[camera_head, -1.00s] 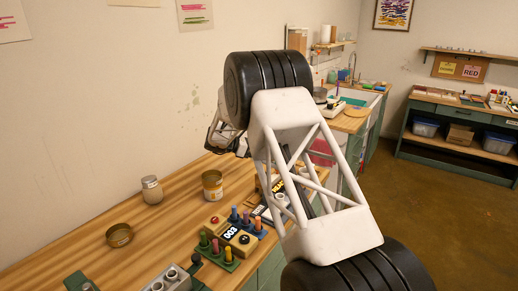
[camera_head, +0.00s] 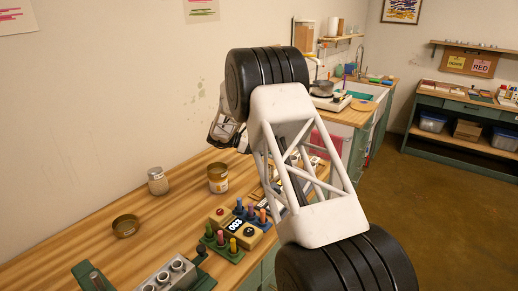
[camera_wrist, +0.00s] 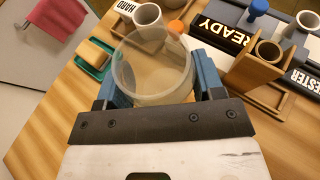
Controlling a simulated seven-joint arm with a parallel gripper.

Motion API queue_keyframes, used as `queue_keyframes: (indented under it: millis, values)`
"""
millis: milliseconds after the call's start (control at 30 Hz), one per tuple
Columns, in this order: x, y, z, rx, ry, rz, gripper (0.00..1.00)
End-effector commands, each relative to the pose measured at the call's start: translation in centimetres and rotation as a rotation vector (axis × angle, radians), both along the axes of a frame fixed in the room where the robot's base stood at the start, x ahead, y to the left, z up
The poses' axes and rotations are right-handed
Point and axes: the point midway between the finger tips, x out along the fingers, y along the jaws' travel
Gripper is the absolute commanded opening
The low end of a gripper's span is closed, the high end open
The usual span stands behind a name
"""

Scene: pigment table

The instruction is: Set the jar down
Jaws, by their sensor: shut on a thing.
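The jar (camera_wrist: 152,92) is clear and open-topped, seen from above in the wrist view. My gripper (camera_wrist: 158,76) is shut on it, with a blue finger on each side. The wooden table (camera_wrist: 62,118) shows below and around the jar; I cannot tell whether the jar's base touches it. In the head view my arm hides the jar, and only part of my gripper (camera_head: 224,130) shows at the table's far end.
A grey cup (camera_wrist: 147,15) and a READY sign (camera_wrist: 222,32) are close beyond the jar. A wooden holder with a cup (camera_wrist: 262,60) stands to the right. A yellow block in a green tray (camera_wrist: 95,55) lies left. Bare wood is free at lower left.

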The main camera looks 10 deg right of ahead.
Motion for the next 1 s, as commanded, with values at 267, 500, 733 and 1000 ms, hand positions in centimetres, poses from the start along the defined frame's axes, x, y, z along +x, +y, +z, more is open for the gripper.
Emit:
queue_keyframes:
  millis: [267, 500, 733, 1000]
  values:
    - [0.0, 0.0, -0.9, 0.0, 0.001, 0.0, 0.36]
    - [0.0, 0.0, -2.5, 0.0, 0.0, 0.0, 0.36]
    - [0.0, 0.0, -4.5, 0.0, 0.001, 0.0, 0.36]
    - [0.0, 0.0, -6.2, 0.0, 0.001, 0.0, 0.36]
